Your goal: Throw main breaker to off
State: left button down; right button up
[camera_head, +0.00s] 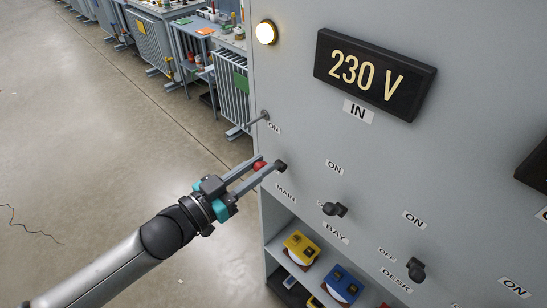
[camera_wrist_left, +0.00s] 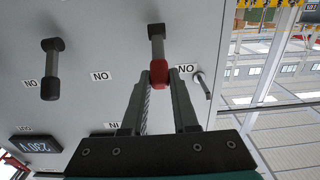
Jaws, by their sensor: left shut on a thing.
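The main breaker (camera_head: 281,166) is a lever with a red grip on the left of the grey panel, between an ON label and the MAIN label (camera_head: 286,192). My left gripper (camera_head: 267,163) is shut on the red grip, its fingers on either side of it. In the left wrist view the red grip (camera_wrist_left: 157,70) sits between the fingertips (camera_wrist_left: 160,76), with the grey shaft and dark pivot (camera_wrist_left: 155,30) beyond. The display (camera_head: 374,75) reads 230 V. The fingers partly hide the lever in the head view. My right gripper is not in view.
Black levers for BAY (camera_head: 335,209) and DESK (camera_head: 416,270) sit lower right on the panel. A thin metal handle (camera_head: 258,119) juts from its left edge. A lamp (camera_head: 266,32) glows above. Yellow (camera_head: 301,247) and blue (camera_head: 343,283) items stand on a shelf below. Open floor lies left.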

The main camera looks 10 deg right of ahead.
pick_arm(q)
jog(key=shift+f, duration=0.2)
jog(key=shift+s+a+f+b, duration=0.15)
jog(key=shift+a+f+b, duration=0.15)
jog(key=shift+f, duration=0.25)
jog(key=shift+s+a+f+b, duration=0.15)
jog(key=shift+f+b, duration=0.15)
jog(key=shift+f, duration=0.2)
jog(key=shift+s+a+f+b, duration=0.15)
jog(key=shift+f+b, duration=0.6)
jog(key=shift+f, duration=0.35)
notch_tip(320, 180, down, 2)
jog(key=shift+f+b, duration=0.15)
jog(key=shift+b, duration=0.7)
jog(key=shift+f, duration=0.1)
